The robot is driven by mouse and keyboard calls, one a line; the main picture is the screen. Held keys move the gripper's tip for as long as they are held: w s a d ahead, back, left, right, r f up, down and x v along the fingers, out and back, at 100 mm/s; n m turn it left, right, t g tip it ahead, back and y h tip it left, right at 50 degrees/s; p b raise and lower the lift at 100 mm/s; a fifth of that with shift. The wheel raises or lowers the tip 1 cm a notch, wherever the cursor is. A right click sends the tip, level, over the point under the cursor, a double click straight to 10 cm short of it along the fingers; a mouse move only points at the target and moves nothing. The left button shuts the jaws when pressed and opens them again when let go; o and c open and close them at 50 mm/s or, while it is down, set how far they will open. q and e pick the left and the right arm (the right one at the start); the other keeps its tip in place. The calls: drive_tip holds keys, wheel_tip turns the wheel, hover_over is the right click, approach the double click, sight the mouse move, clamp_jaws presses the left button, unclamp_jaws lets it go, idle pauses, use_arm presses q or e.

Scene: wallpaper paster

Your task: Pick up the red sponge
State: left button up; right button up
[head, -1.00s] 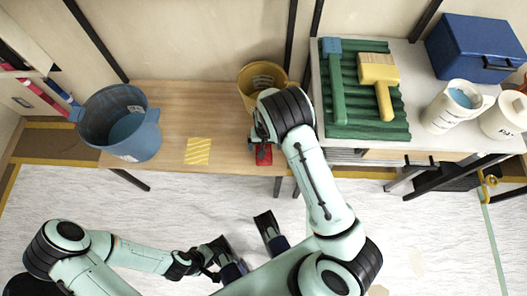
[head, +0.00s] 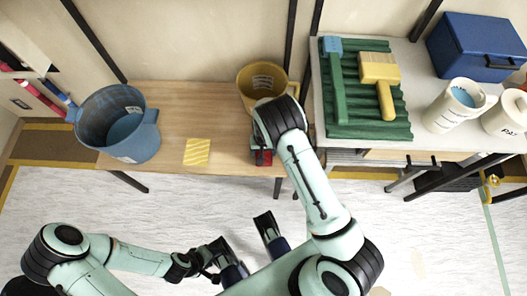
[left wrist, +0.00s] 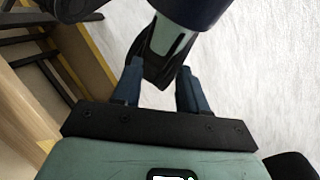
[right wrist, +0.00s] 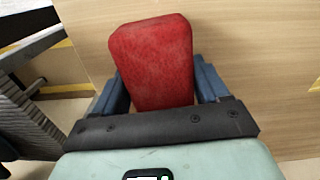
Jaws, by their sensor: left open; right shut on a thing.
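The red sponge (right wrist: 153,62) fills the middle of the right wrist view, between the two blue fingers of my right gripper (right wrist: 157,82). The right gripper is shut on it. In the head view only a small part of the sponge (head: 264,158) shows, under my right wrist at the wooden table's front edge; the wrist hides the rest. I cannot tell whether the sponge still touches the table. My left gripper (head: 240,230) is open and empty, low in front of the table; its spread fingers also show in the left wrist view (left wrist: 158,82).
The wooden table (head: 180,100) holds a blue bucket (head: 125,140), a yellow bucket (head: 262,78) behind my right wrist, and a yellow striped patch (head: 197,152). A grey table at right carries a green ridged tray (head: 365,130) with brushes, a blue toolbox (head: 478,45) and white jugs.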

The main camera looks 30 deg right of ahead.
use_arm(q)
drive_tip(key=shift+g, duration=0.4)
drive_tip(key=r+p, duration=0.1)
drive_tip(key=s+r+p, duration=0.1)
drive_tip(key=p, duration=0.1)
drive_tip(key=s+r+p, duration=0.1)
drive_tip(key=shift+d+r, duration=0.1)
drive_tip(key=shift+r, duration=0.25)
use_arm(e)
wheel_tip(320, 180, up, 20)
drive_tip(key=o, duration=0.5)
drive_tip(key=c, duration=0.6)
